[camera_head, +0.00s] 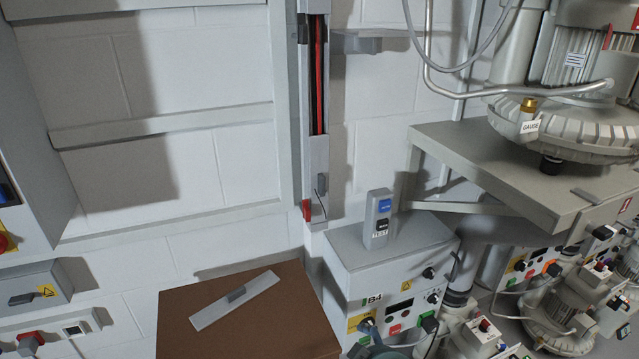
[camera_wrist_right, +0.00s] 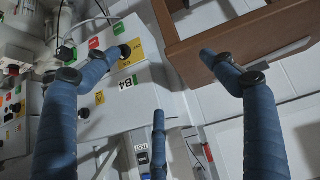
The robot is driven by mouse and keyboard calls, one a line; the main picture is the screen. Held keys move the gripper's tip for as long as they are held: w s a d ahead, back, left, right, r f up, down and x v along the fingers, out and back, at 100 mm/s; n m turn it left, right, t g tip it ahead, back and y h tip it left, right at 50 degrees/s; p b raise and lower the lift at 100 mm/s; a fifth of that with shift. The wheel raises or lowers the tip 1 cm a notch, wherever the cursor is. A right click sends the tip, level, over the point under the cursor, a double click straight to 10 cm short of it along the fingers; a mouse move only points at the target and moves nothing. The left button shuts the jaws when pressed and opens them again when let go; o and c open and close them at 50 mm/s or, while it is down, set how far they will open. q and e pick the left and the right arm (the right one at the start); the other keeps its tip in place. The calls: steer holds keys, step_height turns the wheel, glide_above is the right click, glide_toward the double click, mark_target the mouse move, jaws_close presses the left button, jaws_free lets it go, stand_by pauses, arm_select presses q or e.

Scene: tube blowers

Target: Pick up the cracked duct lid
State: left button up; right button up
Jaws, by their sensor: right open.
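A light grey flat strip (camera_head: 225,304) with a small darker grip in its middle lies on the brown box (camera_head: 190,340) in the head view. A tall wall duct (camera_head: 317,75) stands open at its upper part, with red and black cables inside. A grey cover piece (camera_head: 316,160) closes its lower part; a thin dark line and a red piece show near its foot. I cannot tell for sure which piece is the cracked lid. My right gripper (camera_wrist_right: 155,55) shows three spread blue fingers, open and empty. The strip's edge (camera_wrist_right: 275,63) shows beyond its right-hand finger. My left gripper is out of view.
The B4 control box (camera_head: 375,255) with a small TEST unit (camera_head: 377,219) on top stands right of the brown box. A grey shelf (camera_head: 480,160) carries a large blower. Wall boxes (camera_head: 35,285) are at left. The wall space above the brown box is free.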

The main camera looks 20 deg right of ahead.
steer(key=w+d+r+t, duration=0.3)
steer(key=w+r+t, duration=0.2)
steer(key=w+r, duration=0.9)
steer(key=t+y, duration=0.1)
steer(key=t, duration=0.3)
glide_toward(327, 185)
steer(key=w+p, duration=0.1)
steer(key=w, duration=0.1)
steer(key=w+p, duration=0.1)
steer(key=w, duration=0.2)
steer(key=w+a+r, duration=0.1)
steer(key=w, duration=0.1)
steer(key=shift+w+r+p, duration=0.1)
steer(key=shift+w+p, duration=0.15)
steer(key=shift+p, duration=0.15)
steer(key=shift+w+a, duration=0.1)
steer(key=shift+w, duration=0.15)
steer(key=shift+s, duration=0.1)
steer(key=shift+c, duration=0.7)
steer(key=c, duration=1.4)
